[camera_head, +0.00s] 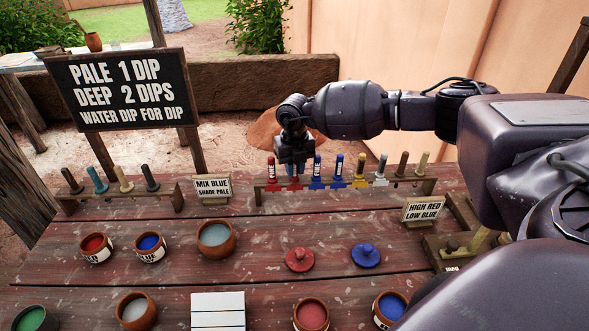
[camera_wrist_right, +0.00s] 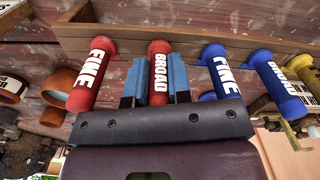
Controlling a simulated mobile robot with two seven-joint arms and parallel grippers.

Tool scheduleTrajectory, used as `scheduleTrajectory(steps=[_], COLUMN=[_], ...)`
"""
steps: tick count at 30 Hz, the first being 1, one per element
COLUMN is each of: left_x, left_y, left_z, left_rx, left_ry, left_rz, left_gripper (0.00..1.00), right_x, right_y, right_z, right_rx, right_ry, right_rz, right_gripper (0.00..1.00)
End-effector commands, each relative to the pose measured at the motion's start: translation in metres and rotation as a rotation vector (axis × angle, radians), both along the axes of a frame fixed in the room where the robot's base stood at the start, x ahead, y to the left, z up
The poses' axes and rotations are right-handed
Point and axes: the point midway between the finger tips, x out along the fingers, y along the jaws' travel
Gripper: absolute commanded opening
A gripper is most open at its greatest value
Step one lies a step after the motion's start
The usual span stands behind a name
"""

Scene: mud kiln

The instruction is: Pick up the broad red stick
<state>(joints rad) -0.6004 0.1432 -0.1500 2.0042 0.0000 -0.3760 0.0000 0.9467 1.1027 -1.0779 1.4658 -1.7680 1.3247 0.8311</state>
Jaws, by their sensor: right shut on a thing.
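The broad red stick (camera_wrist_right: 158,72), lettered BROAD, stands in the rack between the two blue finger pads of my right gripper (camera_wrist_right: 154,82) in the right wrist view. My right gripper (camera_head: 294,168) is shut on it, coming down from above in the head view. There the gripper hides most of the stick; only its red lower end (camera_head: 295,187) shows, still at the rack. The fine red stick (camera_wrist_right: 95,72) stands to its left, also in the head view (camera_head: 271,172). My left gripper is not in view.
The rack (camera_head: 430,187) also holds blue, yellow, white, brown and tan sticks to the right. A second rack (camera_head: 70,204) stands at left. Paint pots, such as a grey-blue one (camera_head: 217,256), and red (camera_head: 300,259) and blue lids (camera_head: 366,255) lie in front.

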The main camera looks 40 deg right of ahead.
Motion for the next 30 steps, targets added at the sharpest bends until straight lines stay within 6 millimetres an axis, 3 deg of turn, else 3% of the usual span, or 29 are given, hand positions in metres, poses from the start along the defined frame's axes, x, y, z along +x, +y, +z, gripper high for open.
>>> scheduleTrajectory(steps=[8, 21, 30], left_x=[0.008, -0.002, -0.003], left_y=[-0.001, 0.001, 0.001], left_z=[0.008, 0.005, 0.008], left_rx=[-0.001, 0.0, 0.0], left_ry=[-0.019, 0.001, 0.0], left_rz=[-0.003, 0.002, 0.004], left_gripper=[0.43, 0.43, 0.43], right_x=[0.001, 0.001, 0.001], right_y=[0.0, 0.0, 0.0], right_z=[0.044, 0.153, 0.192], right_rx=[0.0, 0.0, 0.001], right_ry=[-0.006, -0.005, -0.001], right_rz=[0.0, 0.0, -0.001], right_gripper=[0.0, 0.0, 0.0])
